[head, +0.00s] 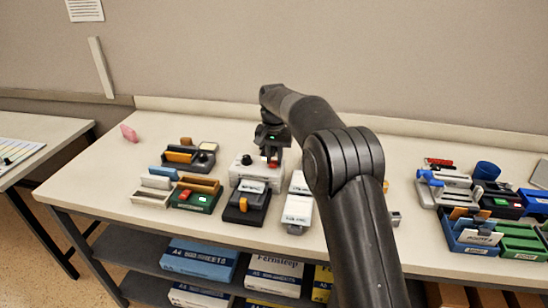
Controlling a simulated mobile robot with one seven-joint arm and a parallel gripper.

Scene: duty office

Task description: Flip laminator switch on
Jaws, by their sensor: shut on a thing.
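My gripper (273,156) points down over a white boxy device (240,175) on the long table, which appears to be the laminator. Its fingers are shut on a small red part (273,164), apparently the device's switch. The device's right side is partly behind the gripper.
A black device with an orange part (247,205) stands just in front. A green device with a red switch (195,201) and other desk items stand to the left. A white device (296,212) is close on the right.

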